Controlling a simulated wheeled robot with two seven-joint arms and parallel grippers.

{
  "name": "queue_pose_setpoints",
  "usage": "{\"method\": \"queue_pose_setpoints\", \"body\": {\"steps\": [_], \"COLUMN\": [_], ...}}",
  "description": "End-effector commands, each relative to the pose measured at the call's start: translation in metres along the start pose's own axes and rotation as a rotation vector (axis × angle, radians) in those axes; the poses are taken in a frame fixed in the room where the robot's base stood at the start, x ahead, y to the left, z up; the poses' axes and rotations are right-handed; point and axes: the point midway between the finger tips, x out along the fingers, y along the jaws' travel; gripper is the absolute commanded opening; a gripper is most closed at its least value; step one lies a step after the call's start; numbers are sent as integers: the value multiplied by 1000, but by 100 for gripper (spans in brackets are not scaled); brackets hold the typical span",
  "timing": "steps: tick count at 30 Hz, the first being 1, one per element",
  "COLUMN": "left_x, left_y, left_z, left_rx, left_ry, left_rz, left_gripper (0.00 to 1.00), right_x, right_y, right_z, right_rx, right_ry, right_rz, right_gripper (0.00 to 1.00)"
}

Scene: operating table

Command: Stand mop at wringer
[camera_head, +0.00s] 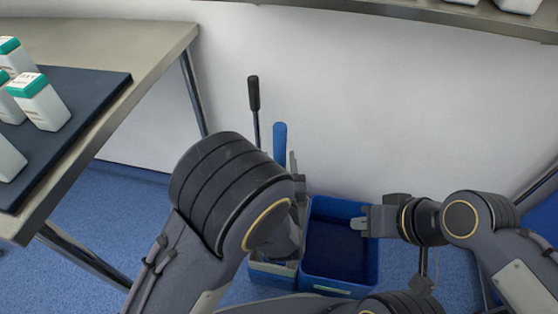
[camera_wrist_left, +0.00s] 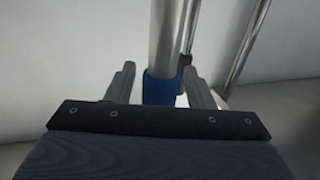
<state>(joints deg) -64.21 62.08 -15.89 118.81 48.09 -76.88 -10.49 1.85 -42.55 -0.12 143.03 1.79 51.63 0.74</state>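The blue upper part of the mop handle (camera_head: 280,142) rises upright beside my left arm in the head view. In the left wrist view, a silver pole with a blue sleeve (camera_wrist_left: 160,89) stands between the fingers of my left gripper (camera_wrist_left: 160,86). The fingers are apart, with a narrow gap on the sleeve's left side. In the head view my left forearm hides most of this gripper and the lower mop. The wringer's lever with a black grip (camera_head: 254,94) stands left of the handle. My right gripper (camera_head: 362,222) is above the blue bucket's (camera_head: 340,289) right side; its finger opening is unclear.
A steel table (camera_head: 150,48) with a dark mat (camera_head: 98,88) and several white bottles with green caps (camera_head: 40,100) is at left. A steel shelf edge (camera_head: 420,14) crosses the top right. The white wall (camera_head: 380,110) stands close behind the bucket. Blue floor shows at lower left.

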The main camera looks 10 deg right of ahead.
Motion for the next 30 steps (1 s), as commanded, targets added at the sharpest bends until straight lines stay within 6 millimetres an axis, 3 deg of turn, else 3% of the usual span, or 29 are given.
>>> {"method": "queue_pose_setpoints", "body": {"steps": [8,21,30], "left_x": [-2,-90,-119], "left_y": [0,1,0], "left_z": [-4,-3,-3], "left_rx": [1,4,2], "left_ry": [-1,0,1], "left_rz": [1,5,1], "left_gripper": [48,48,48], "right_x": [-4,-10,-12], "right_y": [-2,-5,-5], "right_z": [-2,-5,-6], "right_rx": [0,0,0], "right_ry": [0,0,0], "right_rz": [0,0,0], "right_gripper": [0,0,0]}}
